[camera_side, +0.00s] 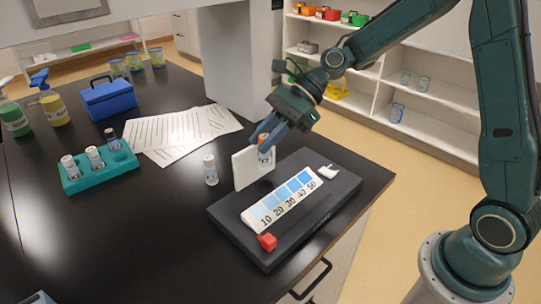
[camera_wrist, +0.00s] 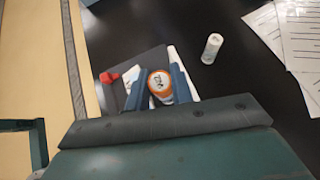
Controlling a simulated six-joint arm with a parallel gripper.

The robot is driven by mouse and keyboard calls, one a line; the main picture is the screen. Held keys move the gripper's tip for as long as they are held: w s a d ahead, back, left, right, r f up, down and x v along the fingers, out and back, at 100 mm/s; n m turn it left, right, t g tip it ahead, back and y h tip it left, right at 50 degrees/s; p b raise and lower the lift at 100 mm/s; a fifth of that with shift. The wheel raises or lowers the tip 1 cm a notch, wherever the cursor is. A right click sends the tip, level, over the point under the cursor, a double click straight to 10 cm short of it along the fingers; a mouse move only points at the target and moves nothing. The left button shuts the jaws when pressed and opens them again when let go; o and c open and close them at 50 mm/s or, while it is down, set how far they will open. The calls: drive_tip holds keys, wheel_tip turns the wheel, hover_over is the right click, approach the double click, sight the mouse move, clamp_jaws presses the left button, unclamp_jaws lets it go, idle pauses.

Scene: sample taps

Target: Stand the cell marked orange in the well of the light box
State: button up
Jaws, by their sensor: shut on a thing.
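The cell marked orange (camera_side: 264,148) is held upright between the fingers of my gripper (camera_side: 268,136), in front of the white panel in the side view. In the wrist view its orange-ringed top (camera_wrist: 159,83) shows between the two blue fingers (camera_wrist: 160,92). The light box (camera_side: 228,220) is a dark slab with an upright white panel (camera_side: 246,168) at its back left. A strip numbered 10 to 50 in deepening blues (camera_side: 283,202) lies on it.
A white-capped cell (camera_side: 210,170) stands on the table left of the panel. A teal rack (camera_side: 98,173) holds several cells further left. A red block (camera_side: 267,241) and a small white piece (camera_side: 328,171) sit on the slab. Printed sheets (camera_side: 190,130) lie behind.

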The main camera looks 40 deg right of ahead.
sight(266, 163)
drive_tip(key=shift+f, duration=0.15)
drive_tip(key=shift+f, duration=2.25)
drive_tip(key=shift+d+f, duration=0.1)
drive_tip(key=shift+f, duration=0.2)
drive_tip(key=shift+f, duration=0.5)
drive_tip(key=shift+f, duration=0.25)
